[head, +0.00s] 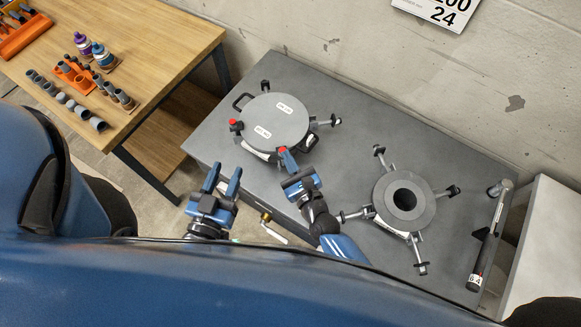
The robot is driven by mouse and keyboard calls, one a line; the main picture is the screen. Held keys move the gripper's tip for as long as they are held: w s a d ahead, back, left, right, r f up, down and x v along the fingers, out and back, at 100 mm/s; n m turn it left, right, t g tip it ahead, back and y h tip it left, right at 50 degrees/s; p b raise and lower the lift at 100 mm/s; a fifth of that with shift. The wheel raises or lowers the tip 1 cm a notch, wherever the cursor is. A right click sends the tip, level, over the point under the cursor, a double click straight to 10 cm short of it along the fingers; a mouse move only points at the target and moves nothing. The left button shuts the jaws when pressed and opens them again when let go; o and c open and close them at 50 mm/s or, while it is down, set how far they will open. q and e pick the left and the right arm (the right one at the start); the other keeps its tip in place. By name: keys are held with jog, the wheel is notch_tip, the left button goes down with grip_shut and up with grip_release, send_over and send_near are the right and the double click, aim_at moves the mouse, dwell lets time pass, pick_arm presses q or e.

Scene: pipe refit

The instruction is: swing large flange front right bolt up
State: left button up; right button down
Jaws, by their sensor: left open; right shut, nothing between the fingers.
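The large flange (272,124) stands on the grey bench, covered by a round grey lid with two white labels. Several bolts sit around its rim. One bolt (334,121) sticks out flat to the right. A dark bolt end (311,143) shows at the front right, partly hidden. A red-tipped part (283,150) is at the front edge. My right gripper (286,157) is shut and empty, with its fingertips at this red-tipped part; I cannot tell whether they touch. My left gripper (225,171) is open and empty, in front of the flange's left side.
A smaller open flange (404,201) with outspread bolts stands to the right on the grey bench (350,172). A dark cylinder tool (488,245) lies at the bench's right end. A wooden table (130,30) with sockets and fittings is at the left. The wall runs behind.

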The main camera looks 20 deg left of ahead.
jog(key=shift+w+a+r, duration=0.15)
jog(key=shift+w+r, duration=0.1)
jog(key=shift+w, duration=0.05)
jog(key=shift+w+r, duration=0.1)
jog(key=shift+r, duration=0.1)
dwell(0.4)
jog(key=b+v, duration=0.1)
jog(key=v, duration=1)
jog(key=shift+f+b, duration=0.35)
jog(key=shift+b, duration=0.05)
